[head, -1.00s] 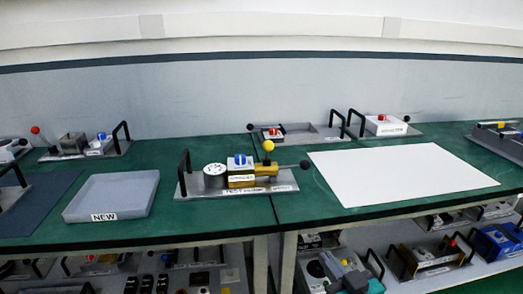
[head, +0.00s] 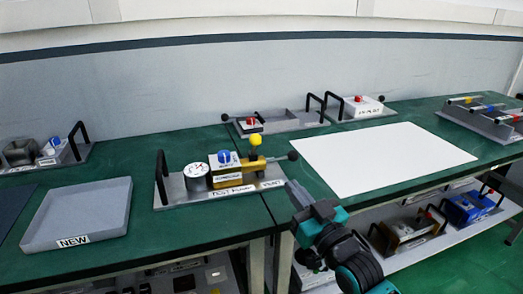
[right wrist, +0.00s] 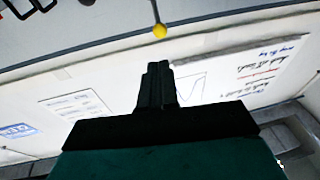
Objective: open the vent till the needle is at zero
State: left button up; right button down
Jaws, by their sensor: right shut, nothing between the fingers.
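The test pump unit (head: 228,192) sits on the green bench, with a label on its front edge. It has a round gauge (head: 196,169) at the left, a blue knob (head: 223,156), a yellow ball (head: 256,140) on a brass body (head: 240,178), and a lever with a dark ball (head: 293,155) at the right. The gauge needle is too small to read. My right gripper (head: 294,191) is just right of the unit, at the bench's front edge, shut and empty. The right wrist view shows its closed fingers (right wrist: 157,78) and a yellow ball on a rod (right wrist: 160,30). My left gripper is not in view.
A black handle (head: 161,178) stands at the unit's left end. A grey tray marked NEW (head: 80,215) lies to the left and a white sheet (head: 380,155) to the right. Other units stand behind, including a grey tray unit (head: 285,120). A shelf with devices is below.

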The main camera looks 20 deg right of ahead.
send_near(259, 144)
jog(key=x, duration=0.5)
jog(key=shift+w+a+r, duration=0.1)
jog(key=shift+w+a, duration=0.05)
jog(key=shift+x, duration=0.8)
jog(key=shift+w, duration=0.1)
